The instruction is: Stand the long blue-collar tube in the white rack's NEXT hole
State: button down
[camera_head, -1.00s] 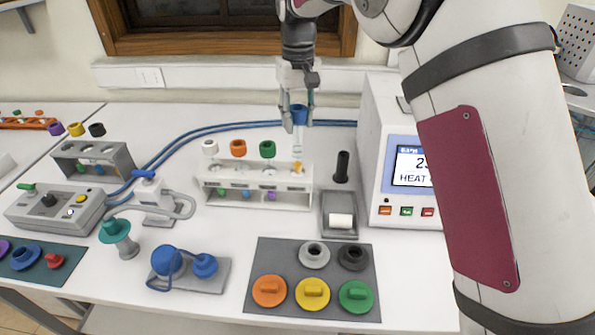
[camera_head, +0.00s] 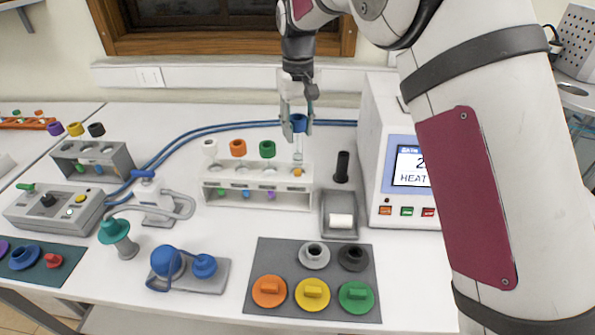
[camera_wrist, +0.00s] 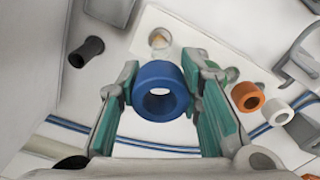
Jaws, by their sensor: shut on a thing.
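The tube is upright above the right end of the white rack (camera_head: 257,198). Its clear lower part reaches down to the rightmost hole; I cannot tell whether the tip is inside it. White-collar (camera_head: 209,148), orange-collar (camera_head: 238,148) and green-collar (camera_head: 267,149) tubes stand in the other holes. In the wrist view the blue collar (camera_wrist: 160,90) sits between the jaws, and a rack hole (camera_wrist: 160,40) shows beyond it.
A grey rack (camera_head: 95,163) with tubes is at left. A dark mat (camera_head: 312,280) with caps lies in front. Blue hoses (camera_head: 215,128) run behind.

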aim_at(298, 118)
jog(key=shift+f, duration=1.35)
jog(key=shift+f+b, duration=0.4)
jog(key=shift+f, duration=2.25)
jog(key=c, duration=1.1)
grip_release()
jog(key=shift+o, duration=0.2)
jog(key=shift+r, duration=0.1)
notch_tip(298, 118, up, 12)
jog(key=shift+f, duration=0.1)
